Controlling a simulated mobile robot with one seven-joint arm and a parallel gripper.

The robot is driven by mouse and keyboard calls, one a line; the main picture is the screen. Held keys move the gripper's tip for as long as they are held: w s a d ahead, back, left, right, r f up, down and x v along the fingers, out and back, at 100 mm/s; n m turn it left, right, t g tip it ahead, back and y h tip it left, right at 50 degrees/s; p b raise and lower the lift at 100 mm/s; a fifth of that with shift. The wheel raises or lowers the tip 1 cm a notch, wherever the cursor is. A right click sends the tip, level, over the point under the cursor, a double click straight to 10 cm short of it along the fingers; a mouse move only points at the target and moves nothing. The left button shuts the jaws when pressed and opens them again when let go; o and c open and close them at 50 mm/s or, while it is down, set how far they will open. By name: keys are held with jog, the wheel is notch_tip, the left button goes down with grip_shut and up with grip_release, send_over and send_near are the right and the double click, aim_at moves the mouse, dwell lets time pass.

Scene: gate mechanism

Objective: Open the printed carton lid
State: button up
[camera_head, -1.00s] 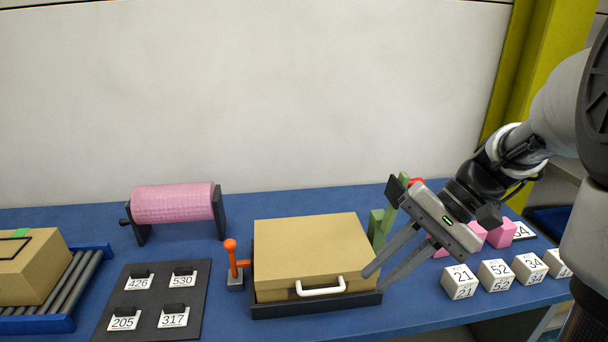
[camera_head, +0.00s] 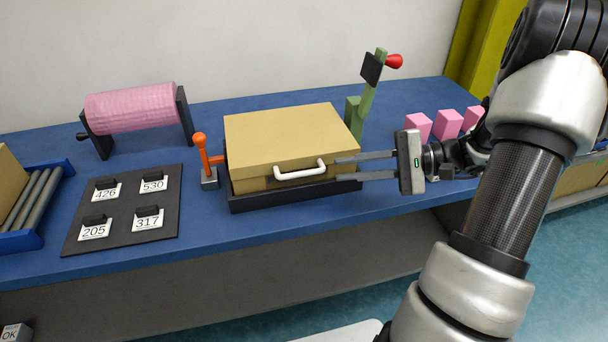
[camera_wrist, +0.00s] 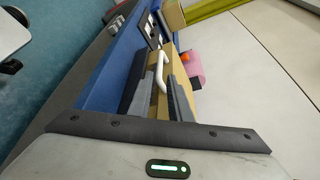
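The tan carton (camera_head: 285,132) sits on a black tray (camera_head: 290,197) with its lid down. A white handle (camera_head: 301,171) is on its front face; it also shows in the wrist view (camera_wrist: 158,72). My gripper (camera_head: 347,168) reaches in from the right at the carton's front right corner, its two fingers apart and roughly level. In the wrist view my gripper (camera_wrist: 160,78) has its fingers spread, with the handle beyond and between the tips. No contact with the handle is visible, and nothing is held.
An orange-knobbed lever (camera_head: 203,152) stands close to the carton's left side. A green lever with a red knob (camera_head: 366,98) stands behind its right side. Pink blocks (camera_head: 448,124) lie behind my wrist. A numbered board (camera_head: 125,208) and pink roller (camera_head: 132,108) are at left.

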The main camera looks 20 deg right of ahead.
aim_at(312, 173)
jog(key=x, duration=1)
jog(key=shift+b, duration=0.4)
jog(key=shift+c, duration=0.3)
grip_shut()
